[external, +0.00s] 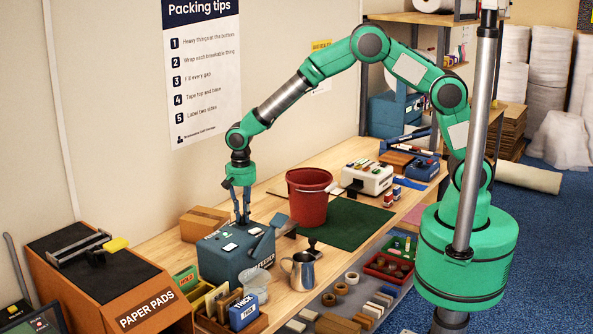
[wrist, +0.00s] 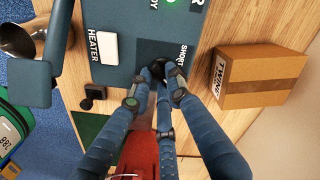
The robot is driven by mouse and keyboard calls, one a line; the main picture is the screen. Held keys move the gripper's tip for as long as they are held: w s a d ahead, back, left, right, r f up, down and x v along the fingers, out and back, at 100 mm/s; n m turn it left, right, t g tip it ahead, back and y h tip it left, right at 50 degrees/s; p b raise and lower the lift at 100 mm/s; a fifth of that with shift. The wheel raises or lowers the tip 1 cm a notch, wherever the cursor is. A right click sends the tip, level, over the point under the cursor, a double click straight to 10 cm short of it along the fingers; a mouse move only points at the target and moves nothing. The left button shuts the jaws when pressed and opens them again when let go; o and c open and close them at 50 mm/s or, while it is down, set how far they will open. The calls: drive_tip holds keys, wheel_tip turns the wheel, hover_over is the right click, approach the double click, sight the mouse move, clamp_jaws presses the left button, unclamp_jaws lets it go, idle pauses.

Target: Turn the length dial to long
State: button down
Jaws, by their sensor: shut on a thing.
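The blue tape machine (external: 232,262) stands on the wooden bench; its top panel (wrist: 118,60) fills the upper middle of the wrist view. The length dial (wrist: 171,69) is a small black knob on that panel, beside the printed word SHORT. My gripper (wrist: 157,84) is shut on the dial, its fingers around it and covering part of it. The dial's pointer and the other length words cannot be made out. In the external view my gripper (external: 242,217) points down onto the machine's top, and the dial is too small to tell.
A white HEATER switch (wrist: 107,48) is on the same panel. A brown carton (external: 203,223) marked TWINE stands beside the machine. A red bucket (external: 307,202) stands behind it, and a metal jug (external: 301,271) is at the front. The green mat (external: 352,222) has clear room.

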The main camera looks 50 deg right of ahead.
idle(0.4)
drive_tip(key=c, duration=1.6)
unclamp_jaws()
drive_tip(key=shift+c, duration=0.2)
drive_tip(key=shift+r, duration=0.15)
wheel_tip(320, 180, up, 12)
